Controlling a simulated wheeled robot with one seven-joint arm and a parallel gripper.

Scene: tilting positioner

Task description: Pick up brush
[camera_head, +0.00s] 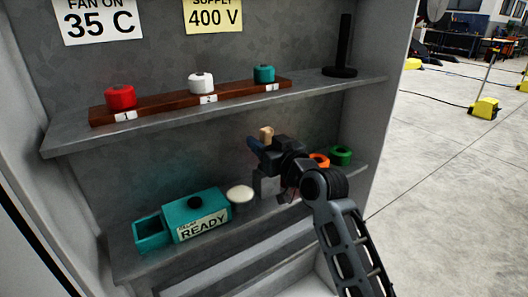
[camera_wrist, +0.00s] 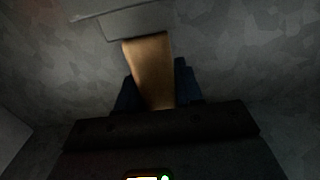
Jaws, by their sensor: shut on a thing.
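The brush (camera_head: 267,132) shows as a tan wooden piece standing up at my gripper, in front of the cabinet's back wall. In the wrist view, its tan length (camera_wrist: 150,62) runs up from between the dark blue fingers. My gripper (camera_head: 258,144) is shut on it, above the lower shelf; the fingers also show in the wrist view (camera_wrist: 156,92). A pale grey piece (camera_wrist: 155,22) is at the far end of the tan part; I cannot tell whether it belongs to the brush. The rest of the brush is hidden by my gripper.
The upper shelf (camera_head: 230,105) carries red, white and teal knobs on a wooden strip and a black post. The lower shelf (camera_head: 150,265) holds a teal READY box (camera_head: 197,215), a round white-topped thing (camera_head: 240,194), and orange (camera_head: 319,160) and green (camera_head: 341,155) rings.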

